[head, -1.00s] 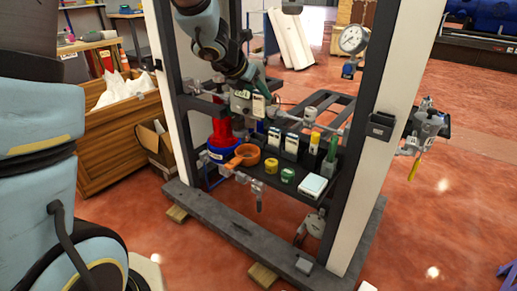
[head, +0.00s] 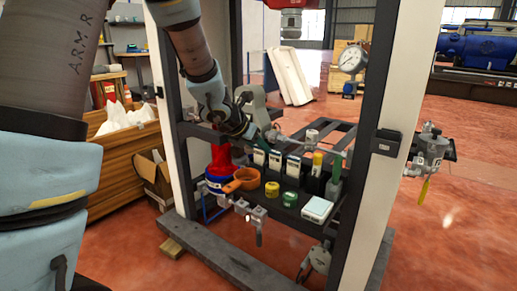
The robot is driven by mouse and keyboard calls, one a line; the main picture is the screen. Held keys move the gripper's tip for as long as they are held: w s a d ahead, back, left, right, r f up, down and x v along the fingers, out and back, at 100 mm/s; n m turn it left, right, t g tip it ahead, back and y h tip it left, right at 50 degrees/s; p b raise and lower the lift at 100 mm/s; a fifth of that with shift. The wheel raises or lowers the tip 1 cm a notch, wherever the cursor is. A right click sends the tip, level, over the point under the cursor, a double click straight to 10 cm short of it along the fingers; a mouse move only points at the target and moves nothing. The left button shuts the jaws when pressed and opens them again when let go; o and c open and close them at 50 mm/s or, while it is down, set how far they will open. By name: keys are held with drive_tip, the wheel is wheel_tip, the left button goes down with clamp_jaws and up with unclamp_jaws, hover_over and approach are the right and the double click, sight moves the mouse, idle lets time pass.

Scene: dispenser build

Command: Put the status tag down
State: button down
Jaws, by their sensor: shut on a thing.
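Several objects stand on a dark shelf in the frame. My gripper (head: 262,141) is at the left end of a row of upright white-faced tags in dark holders. It is shut on the leftmost piece, which I take to be the status tag (head: 259,157). The tag is upright, level with its neighbours, a middle tag (head: 275,161) and a right tag (head: 293,166). My arm partly hides the fingers. I cannot tell whether the tag's lower edge touches the shelf.
A red and blue object (head: 219,168) stands left. A dark post (head: 362,150) bounds the right. A gauge (head: 350,58) is behind.

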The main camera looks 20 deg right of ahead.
drive_tip(key=shift+f, duration=0.1)
drive_tip(key=c, duration=0.7)
unclamp_jaws()
drive_tip(key=shift+o, duration=0.2)
